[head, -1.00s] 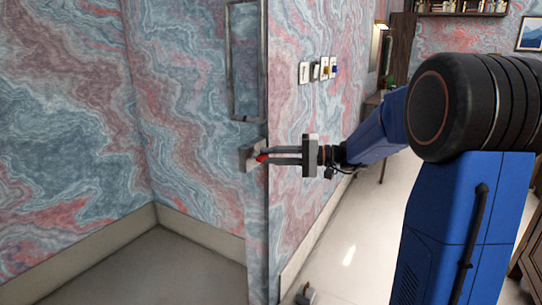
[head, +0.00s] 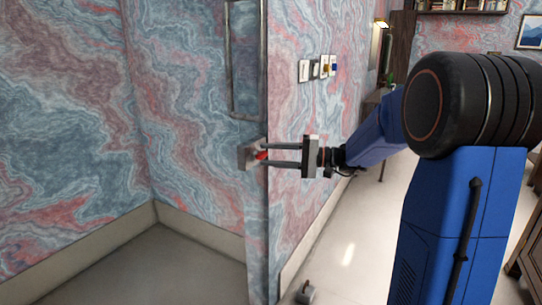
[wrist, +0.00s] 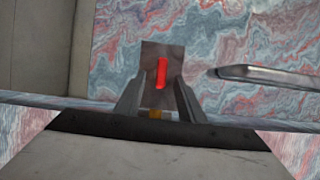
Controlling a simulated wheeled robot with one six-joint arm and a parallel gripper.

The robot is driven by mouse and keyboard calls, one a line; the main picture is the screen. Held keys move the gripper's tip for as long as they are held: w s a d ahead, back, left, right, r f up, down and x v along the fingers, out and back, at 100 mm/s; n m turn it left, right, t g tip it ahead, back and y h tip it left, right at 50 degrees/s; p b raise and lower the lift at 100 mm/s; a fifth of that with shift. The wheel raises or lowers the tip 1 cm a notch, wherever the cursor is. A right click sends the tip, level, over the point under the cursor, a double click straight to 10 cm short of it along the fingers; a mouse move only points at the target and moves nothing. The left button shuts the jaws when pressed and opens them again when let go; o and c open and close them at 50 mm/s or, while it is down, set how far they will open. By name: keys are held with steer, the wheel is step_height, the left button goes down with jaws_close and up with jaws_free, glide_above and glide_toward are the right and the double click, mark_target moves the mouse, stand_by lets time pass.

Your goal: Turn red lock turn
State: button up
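The red lock turn (head: 261,155) sits on a small grey lock plate (head: 246,157) at the door's edge in the head view. In the wrist view the red turn (wrist: 161,73) is a short, nearly upright bar, slightly tilted, on the grey plate (wrist: 160,48). My gripper (head: 269,155) faces it from the right with its two fingers spread. In the wrist view the fingers of my gripper (wrist: 160,88) stand to either side of the red turn, with gaps beside it. The gripper looks open and holds nothing.
A long metal handle (head: 232,70) stands out above the lock; it shows right of the fingers in the wrist view (wrist: 268,76). Several switches (head: 317,69) are on the wall behind. Floor right of the door is mostly clear.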

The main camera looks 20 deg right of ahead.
steer(key=v, duration=1.7)
steer(key=shift+d, duration=0.2)
steer(key=s+a+f+n+g+h, duration=0.1)
steer(key=s+a+f+g+h, duration=0.25)
steer(key=s+a, duration=0.4)
steer(key=s+a+f+n+g+h, duration=0.1)
steer(key=s+a+f+g+h, duration=0.2)
steer(key=s+a, duration=0.45)
steer(key=s+d+f+n+t+h, duration=0.1)
steer(key=s+d+f+t+h, duration=0.1)
steer(key=s+f+h, duration=0.2)
steer(key=s+d+f+n+t+h, duration=0.2)
steer(key=s+f+h, duration=0.3)
steer(key=s, duration=0.5)
steer(key=shift+s+h, duration=0.3)
steer(key=shift+h, duration=0.15)
